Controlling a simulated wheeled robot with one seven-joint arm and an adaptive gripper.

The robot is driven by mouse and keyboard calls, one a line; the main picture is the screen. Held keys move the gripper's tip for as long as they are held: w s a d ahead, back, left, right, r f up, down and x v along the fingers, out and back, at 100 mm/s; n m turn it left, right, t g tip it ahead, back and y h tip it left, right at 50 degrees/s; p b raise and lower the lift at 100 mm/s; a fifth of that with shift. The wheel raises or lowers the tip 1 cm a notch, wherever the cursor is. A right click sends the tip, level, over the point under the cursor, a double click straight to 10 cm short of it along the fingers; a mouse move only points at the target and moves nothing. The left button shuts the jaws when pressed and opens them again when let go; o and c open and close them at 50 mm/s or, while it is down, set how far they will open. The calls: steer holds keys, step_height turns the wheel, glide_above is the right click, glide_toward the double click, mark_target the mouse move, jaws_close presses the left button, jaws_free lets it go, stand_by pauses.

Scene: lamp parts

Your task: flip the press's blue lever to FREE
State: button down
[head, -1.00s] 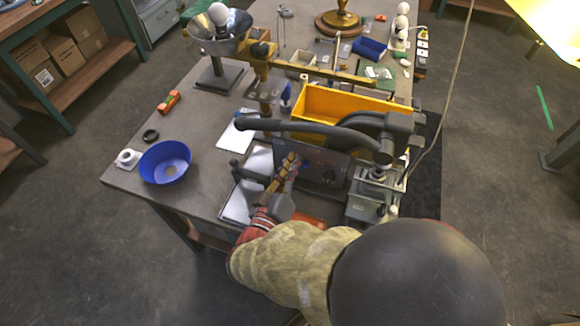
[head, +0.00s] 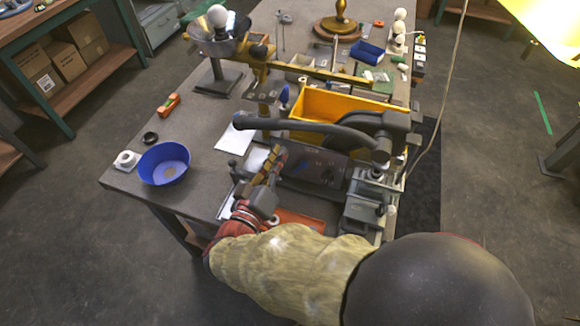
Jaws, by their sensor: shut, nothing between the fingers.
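The press seems to be the dark machine with a knobbed front panel (head: 318,168) and a long black curved arm (head: 315,127) above it. A small upright blue piece (head: 284,94) shows behind that arm; I cannot tell whether it is the press's lever. No FREE marking is readable at this size. My gripper (head: 280,156) is shut and empty, just in front of the panel's left end, below the black arm. I cannot tell whether it touches the panel. My sleeve and forearm hide the bench's front edge there.
A yellow bin (head: 345,104) stands behind the press. A grey clamp-like unit (head: 372,195) stands at its right. A blue bowl (head: 164,163) and an orange tool (head: 169,105) lie to the left, with bare bench (head: 205,135) between. A cord (head: 447,100) hangs at right.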

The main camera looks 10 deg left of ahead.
steer(key=s+a+p, duration=0.1)
steer(key=s+p, duration=0.1)
steer(key=s, duration=0.7)
steer(key=shift+s, duration=0.25)
steer(key=w+d+r+m+g+h, duration=0.1)
steer(key=w+d+m+g+h, duration=0.3)
steer(key=d, duration=0.9)
steer(key=s+d+m+g+h, duration=0.1)
steer(key=d+g+h, duration=0.1)
steer(key=d+g, duration=0.75)
steer(key=s+d+r+m+g+y, duration=0.1)
steer(key=s+d+y, duration=0.45)
steer(key=d, duration=0.45)
step_height(320, 180, up, 6)
steer(key=s+d+t+y, duration=0.1)
steer(key=t+y, duration=0.1)
steer(key=y, duration=0.1)
steer(key=shift+s+m+t, duration=0.3)
steer(key=shift+m+t, duration=0.05)
steer(key=shift+m, duration=0.05)
